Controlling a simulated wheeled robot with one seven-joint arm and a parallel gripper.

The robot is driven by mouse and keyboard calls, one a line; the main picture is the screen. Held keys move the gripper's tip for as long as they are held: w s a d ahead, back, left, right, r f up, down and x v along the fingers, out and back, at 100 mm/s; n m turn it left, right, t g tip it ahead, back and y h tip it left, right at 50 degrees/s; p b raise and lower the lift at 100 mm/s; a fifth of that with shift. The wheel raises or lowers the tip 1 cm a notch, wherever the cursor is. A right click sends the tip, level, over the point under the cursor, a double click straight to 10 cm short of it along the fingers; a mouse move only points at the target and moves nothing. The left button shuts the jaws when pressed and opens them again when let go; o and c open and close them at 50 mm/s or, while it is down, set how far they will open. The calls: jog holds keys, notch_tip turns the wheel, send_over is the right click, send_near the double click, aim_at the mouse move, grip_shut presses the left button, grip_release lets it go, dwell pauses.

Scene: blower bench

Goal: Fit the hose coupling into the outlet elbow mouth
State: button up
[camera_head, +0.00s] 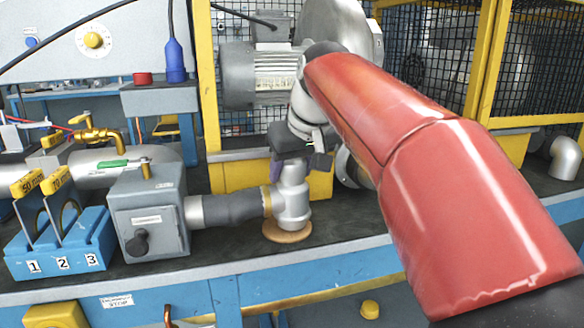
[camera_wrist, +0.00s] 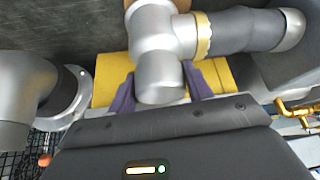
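A silver elbow-shaped coupling (camera_head: 292,203) stands upright over a round wooden disc (camera_head: 287,232). A yellow ring (camera_head: 267,200) joins it to a dark hose (camera_head: 232,207). My gripper (camera_head: 293,165) is directly above it, pointing down. In the wrist view, two purple fingers (camera_wrist: 160,85) flank the coupling's upright neck (camera_wrist: 160,88), one on each side. I cannot tell whether they press on it. A grey flanged pipe (camera_wrist: 28,88), possibly the outlet elbow, is at the left of the wrist view; in the head view my red arm partly covers that area. Its mouth is not clearly visible.
The hose runs left to a grey box (camera_head: 150,222). A blue numbered rack (camera_head: 60,250) stands further left. A motor (camera_head: 258,75) and blower housing are behind, with a yellow-framed mesh guard (camera_head: 485,62). A grey bent pipe (camera_head: 565,157) is far right.

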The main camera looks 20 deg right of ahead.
jog(key=o, duration=0.4)
